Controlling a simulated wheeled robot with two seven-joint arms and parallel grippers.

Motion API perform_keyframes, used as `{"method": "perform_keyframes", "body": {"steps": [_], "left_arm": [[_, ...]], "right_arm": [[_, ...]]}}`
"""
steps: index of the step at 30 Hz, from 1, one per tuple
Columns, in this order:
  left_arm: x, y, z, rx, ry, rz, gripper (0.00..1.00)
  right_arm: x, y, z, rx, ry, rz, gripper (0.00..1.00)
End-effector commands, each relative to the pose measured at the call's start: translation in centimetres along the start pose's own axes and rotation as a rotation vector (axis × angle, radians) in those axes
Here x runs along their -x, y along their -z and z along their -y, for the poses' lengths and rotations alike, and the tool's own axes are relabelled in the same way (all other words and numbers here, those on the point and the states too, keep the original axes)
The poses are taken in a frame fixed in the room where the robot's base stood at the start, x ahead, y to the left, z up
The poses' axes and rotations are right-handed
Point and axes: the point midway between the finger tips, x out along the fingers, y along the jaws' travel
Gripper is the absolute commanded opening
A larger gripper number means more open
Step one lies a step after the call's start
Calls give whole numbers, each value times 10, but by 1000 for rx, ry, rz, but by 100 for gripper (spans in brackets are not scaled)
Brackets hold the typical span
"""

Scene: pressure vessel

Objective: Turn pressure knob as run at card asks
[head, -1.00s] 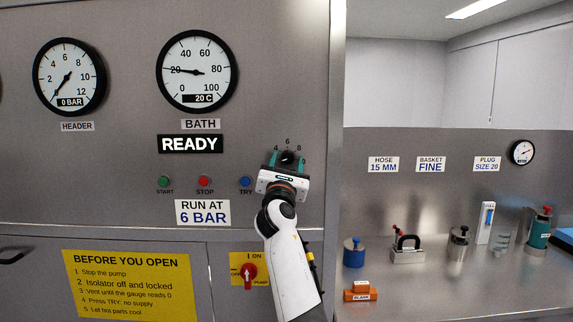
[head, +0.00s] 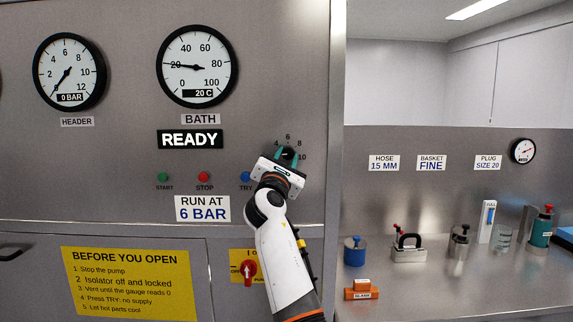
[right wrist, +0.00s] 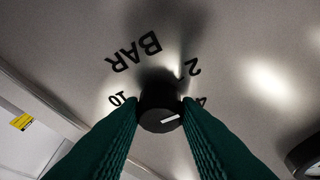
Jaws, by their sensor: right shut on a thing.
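The black pressure knob (head: 289,153) is on the steel panel, with 4, 6, 8 and 10 showing around it. My right gripper (head: 290,155) is shut on it, one green finger on each side. In the right wrist view the knob (right wrist: 158,104) sits between both fingers, and the scale appears upside down with BAR, 10, 2 and 4 readable. Its white mark points right and slightly up, toward the 4 side; the exact reading is unclear. The run at card (head: 203,209) reads RUN AT 6 BAR. My left gripper is not in view.
The header gauge (head: 69,73) shows 0 BAR; the bath gauge (head: 197,66) shows 20 C. A sign (head: 190,140) reads READY. START, STOP and TRY (head: 246,177) buttons lie left of my gripper. A bench with several parts stands right.

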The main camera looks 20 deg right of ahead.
Motion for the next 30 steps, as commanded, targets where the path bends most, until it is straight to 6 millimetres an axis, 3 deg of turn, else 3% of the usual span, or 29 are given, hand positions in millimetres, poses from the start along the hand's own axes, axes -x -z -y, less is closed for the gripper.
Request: {"method": "perform_keyframes", "body": {"steps": [11, 30], "left_arm": [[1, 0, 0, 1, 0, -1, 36], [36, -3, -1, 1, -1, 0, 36]], "right_arm": [[0, 1, 4, -327, -143, 17, 7], [-2, 6, 9, -886, -383, 43, 7]]}}
